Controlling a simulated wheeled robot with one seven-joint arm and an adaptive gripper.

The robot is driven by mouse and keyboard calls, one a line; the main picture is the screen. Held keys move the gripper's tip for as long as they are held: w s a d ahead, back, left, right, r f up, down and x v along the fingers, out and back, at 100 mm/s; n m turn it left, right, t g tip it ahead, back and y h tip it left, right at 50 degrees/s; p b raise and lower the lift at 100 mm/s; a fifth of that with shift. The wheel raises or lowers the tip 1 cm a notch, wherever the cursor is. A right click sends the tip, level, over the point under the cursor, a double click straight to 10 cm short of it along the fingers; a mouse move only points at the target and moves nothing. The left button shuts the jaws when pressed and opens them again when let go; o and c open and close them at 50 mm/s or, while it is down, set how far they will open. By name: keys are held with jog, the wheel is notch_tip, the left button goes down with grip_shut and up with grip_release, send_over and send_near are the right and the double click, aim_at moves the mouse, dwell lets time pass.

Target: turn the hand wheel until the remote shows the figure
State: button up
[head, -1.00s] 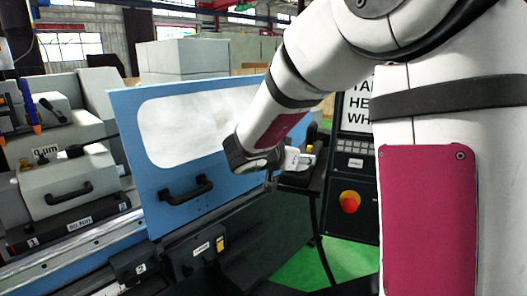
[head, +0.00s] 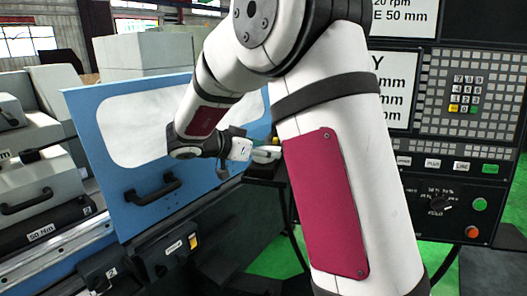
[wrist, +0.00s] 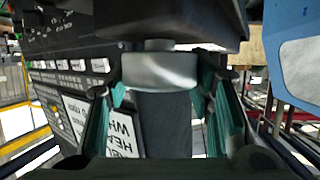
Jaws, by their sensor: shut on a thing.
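My gripper (head: 266,152) is beside the dark ledge at the right end of the blue door. In the wrist view my gripper (wrist: 160,90) has its teal fingers on either side of a silver round part, which looks like the hand wheel (wrist: 160,70). The fingers are closed on it. The wheel sits against a dark block (wrist: 190,18), and a dark grey cylindrical shape shows below it. In the head view my gripper and arm hide most of the wheel. I cannot make out the remote or a figure on it.
The blue door (head: 140,215) with its black handle (head: 152,188) stands left of my arm. The control panel (head: 470,95), with keys and text screens, is at the right. My arm covers part of a screen. Green floor (head: 280,258) shows between the machine and panel.

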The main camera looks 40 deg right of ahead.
jog(key=o, duration=1.2)
jog(key=shift+d, duration=0.1)
jog(key=v, duration=1.2)
dwell(0.6)
